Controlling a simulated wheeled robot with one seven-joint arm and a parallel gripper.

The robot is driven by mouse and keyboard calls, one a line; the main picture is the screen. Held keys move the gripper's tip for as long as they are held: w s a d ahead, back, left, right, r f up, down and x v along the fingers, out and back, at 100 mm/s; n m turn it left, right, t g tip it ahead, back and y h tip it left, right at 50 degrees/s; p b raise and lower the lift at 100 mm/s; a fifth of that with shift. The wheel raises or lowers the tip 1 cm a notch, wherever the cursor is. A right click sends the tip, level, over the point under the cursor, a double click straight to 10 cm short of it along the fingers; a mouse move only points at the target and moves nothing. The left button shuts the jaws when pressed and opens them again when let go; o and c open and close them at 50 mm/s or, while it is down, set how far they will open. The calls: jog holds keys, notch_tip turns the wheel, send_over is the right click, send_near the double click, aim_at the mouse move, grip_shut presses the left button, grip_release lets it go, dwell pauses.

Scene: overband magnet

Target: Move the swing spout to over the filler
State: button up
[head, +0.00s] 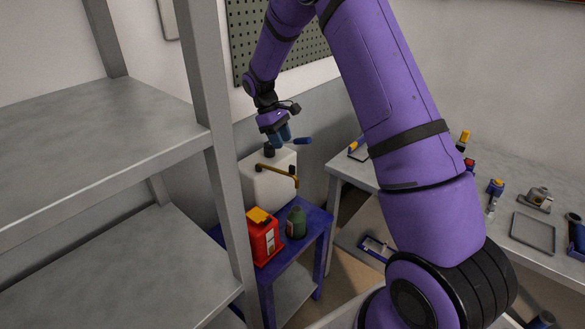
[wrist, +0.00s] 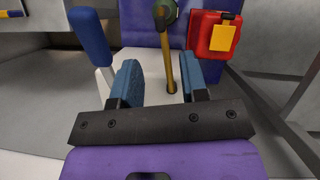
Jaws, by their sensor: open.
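The brass swing spout (head: 278,174) is a thin bent pipe at the white tank (head: 262,190). In the wrist view the spout (wrist: 168,62) runs from the tank toward the green bottle (wrist: 172,24), and its far end appears above or close to the bottle's dark top. The green bottle (head: 296,222) stands in front of the tank. My gripper (head: 280,139) is open and empty above the tank. In the wrist view my gripper's blue fingers (wrist: 164,85) stand either side of the spout's near end, apart from it. I cannot tell which part is the filler.
A red can (head: 263,240) with a yellow top stands beside the bottle on the blue stand (head: 316,222). A blue handle (head: 302,141) sticks out right of my gripper. Grey shelving (head: 222,170) stands left, and a workbench (head: 455,180) with tools stands right.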

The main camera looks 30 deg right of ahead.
aim_at(292, 166)
jog(key=x, duration=1)
jog(key=shift+d+f, duration=0.1)
jog(key=shift+f, duration=0.15)
grip_shut()
